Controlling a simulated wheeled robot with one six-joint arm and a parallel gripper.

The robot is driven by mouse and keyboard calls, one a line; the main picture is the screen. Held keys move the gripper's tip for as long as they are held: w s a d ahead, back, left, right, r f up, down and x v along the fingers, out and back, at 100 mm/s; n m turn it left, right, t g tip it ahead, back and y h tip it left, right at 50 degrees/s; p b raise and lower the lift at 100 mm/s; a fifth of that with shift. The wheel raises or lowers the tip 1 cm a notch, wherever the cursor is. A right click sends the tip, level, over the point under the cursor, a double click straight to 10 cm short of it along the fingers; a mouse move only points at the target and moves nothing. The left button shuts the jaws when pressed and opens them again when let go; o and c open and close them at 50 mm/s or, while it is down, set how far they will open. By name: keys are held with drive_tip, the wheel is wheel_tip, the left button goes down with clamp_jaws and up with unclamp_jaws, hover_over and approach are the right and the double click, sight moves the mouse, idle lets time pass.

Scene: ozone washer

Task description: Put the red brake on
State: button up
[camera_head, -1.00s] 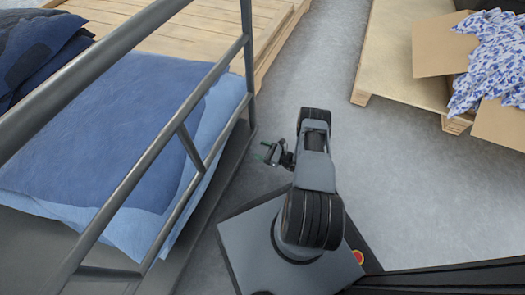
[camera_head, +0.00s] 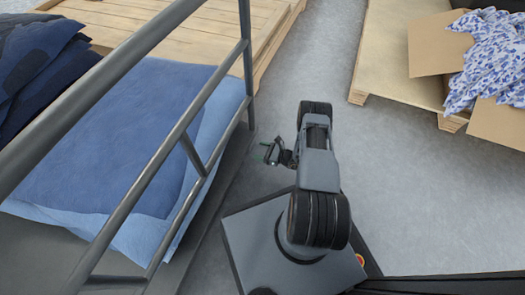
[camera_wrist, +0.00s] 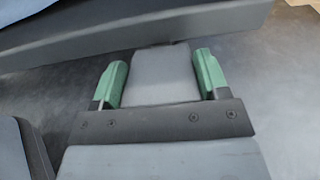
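No red brake shows in either view. A dark grey metal-framed cart (camera_head: 128,215) with a tubular rail stands at the left, loaded with folded blue cloth (camera_head: 115,130). My gripper (camera_head: 271,152) is low over the floor, just right of the cart's lower edge. In the wrist view my gripper (camera_wrist: 161,78) has its two green fingers wide apart. A plain grey surface shows between them; I cannot tell what it is. The cart's dark lower edge (camera_wrist: 130,38) crosses the top of the wrist view, in front of the fingers. The cart's underside and wheels are hidden.
A wooden pallet (camera_head: 205,45) lies behind the cart. Another wooden platform (camera_head: 385,60) at the upper right bears an open cardboard box (camera_head: 435,55) with blue-and-white cloth (camera_head: 490,55). Grey floor (camera_head: 310,70) lies clear between them.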

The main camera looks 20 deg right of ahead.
drive_tip(key=o, duration=0.4)
drive_tip(key=shift+o, duration=0.2)
drive_tip(key=p+v, duration=0.3)
drive_tip(key=v, duration=1.1)
drive_tip(key=shift+a, duration=0.1)
drive_tip(key=w+a+r+n+g+h+p, duration=0.15)
drive_tip(key=r+n+g+p, duration=0.35)
drive_tip(key=r, duration=1)
drive_tip(key=w+a+r+n+g+p, duration=0.25)
drive_tip(key=r+n+p, duration=0.35)
drive_tip(key=r, duration=0.8)
drive_tip(key=w+a+r+n+g+h+p, duration=0.1)
drive_tip(key=a+r+n+g+p, duration=0.45)
drive_tip(key=r, duration=0.95)
drive_tip(key=s+a+r+n+t+h+p, duration=0.1)
drive_tip(key=s+r+n+h+p, duration=0.2)
drive_tip(key=r+p, duration=0.4)
drive_tip(key=s+a+r+n+t+h+p, duration=0.2)
drive_tip(key=s+r+p, duration=0.4)
drive_tip(key=r, duration=1.3)
drive_tip(key=s+a+r+n+t+h+p, duration=0.2)
drive_tip(key=s+r+n+h+p, duration=0.2)
drive_tip(key=r+p, duration=0.4)
wheel_tip(320, 180, up, 5)
drive_tip(key=shift+s+f+n, duration=0.1)
drive_tip(key=shift+s+n, duration=0.05)
drive_tip(key=shift+n, duration=0.5)
